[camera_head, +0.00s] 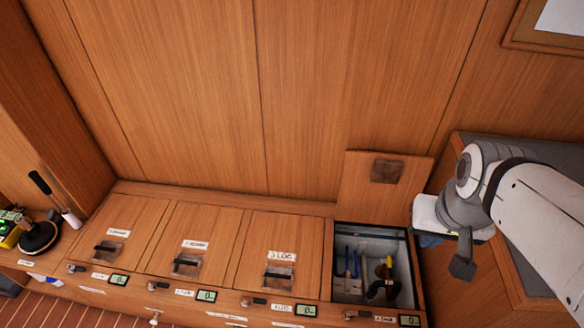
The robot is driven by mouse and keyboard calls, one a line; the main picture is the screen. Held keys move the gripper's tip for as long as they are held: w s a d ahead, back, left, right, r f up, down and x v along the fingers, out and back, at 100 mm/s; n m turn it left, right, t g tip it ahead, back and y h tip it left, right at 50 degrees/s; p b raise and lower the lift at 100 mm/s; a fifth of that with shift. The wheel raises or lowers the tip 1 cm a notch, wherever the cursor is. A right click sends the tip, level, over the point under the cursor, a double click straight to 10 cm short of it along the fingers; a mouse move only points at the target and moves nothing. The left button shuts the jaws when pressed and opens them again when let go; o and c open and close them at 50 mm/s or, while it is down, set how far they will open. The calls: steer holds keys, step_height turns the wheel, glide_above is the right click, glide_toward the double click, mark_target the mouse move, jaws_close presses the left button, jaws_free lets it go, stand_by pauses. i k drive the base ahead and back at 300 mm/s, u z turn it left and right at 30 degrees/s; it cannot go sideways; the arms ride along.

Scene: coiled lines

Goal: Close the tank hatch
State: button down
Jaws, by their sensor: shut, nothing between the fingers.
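The tank hatch is a wooden lid (358,205) with a dark square recess. It stands raised at the back of the open tank (413,280), leaning against the wood panel wall. Inside the tank are blue pieces and a black and yellow fitting. My gripper (462,262) is to the right of the lid and tank, apart from both. It is shut and empty, and my own wrist hides part of it.
Three closed wooden lids (209,242) with dark handles and labels lie in a row to the left. Small displays (308,310) line the front edge. A grey-topped wooden block (515,250) stands at the right, under my arm.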

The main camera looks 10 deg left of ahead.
mark_target(378, 189)
steer(key=u, duration=0.05)
steer(key=k, duration=0.5)
steer(key=z, duration=1.65)
steer(key=k, duration=0.95)
steer(key=u, duration=1.85)
steer(key=i, duration=1)
steer(key=u, duration=0.05)
